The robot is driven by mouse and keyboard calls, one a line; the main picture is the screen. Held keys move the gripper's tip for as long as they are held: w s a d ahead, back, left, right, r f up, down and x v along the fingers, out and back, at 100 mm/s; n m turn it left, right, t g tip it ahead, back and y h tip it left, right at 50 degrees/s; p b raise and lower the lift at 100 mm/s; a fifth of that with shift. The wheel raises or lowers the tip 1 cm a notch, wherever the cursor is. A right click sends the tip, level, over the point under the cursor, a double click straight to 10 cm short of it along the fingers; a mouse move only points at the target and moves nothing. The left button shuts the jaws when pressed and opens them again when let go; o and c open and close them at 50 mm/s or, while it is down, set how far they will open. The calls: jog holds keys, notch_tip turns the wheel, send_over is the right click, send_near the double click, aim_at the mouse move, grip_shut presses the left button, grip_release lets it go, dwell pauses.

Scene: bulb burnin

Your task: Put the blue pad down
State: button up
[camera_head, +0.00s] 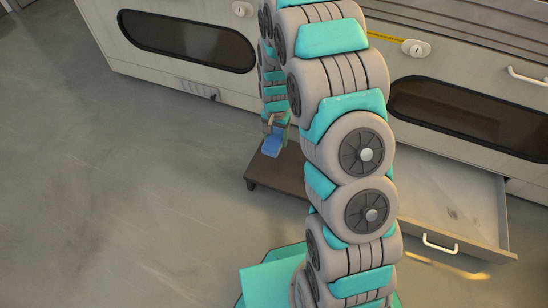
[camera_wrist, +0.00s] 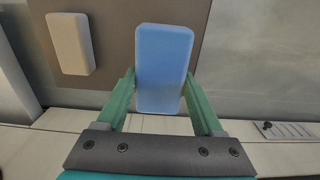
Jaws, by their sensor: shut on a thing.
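The blue pad (camera_head: 272,146) is a rounded block held at the end of my arm, over the left back part of a low dark brown board (camera_head: 262,176). In the wrist view the blue pad (camera_wrist: 163,60) is between the two green fingers of my gripper (camera_wrist: 160,85), which is shut on it. The pad overlaps the right edge of the brown board (camera_wrist: 112,60) there. I cannot tell the exact gap beneath the pad. My gripper (camera_head: 274,124) is small and partly hidden in the head view.
A pale beige pad (camera_wrist: 70,43) lies on the board, left of the blue pad. An open drawer (camera_head: 440,205) juts out at right. A cabinet front (camera_head: 150,68) runs along the back. The grey floor (camera_head: 130,190) at left is clear.

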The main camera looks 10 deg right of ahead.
notch_tip(320, 180, down, 9)
jog(key=shift+r, duration=0.2)
jog(key=shift+f, duration=0.1)
jog(key=o, duration=1.3)
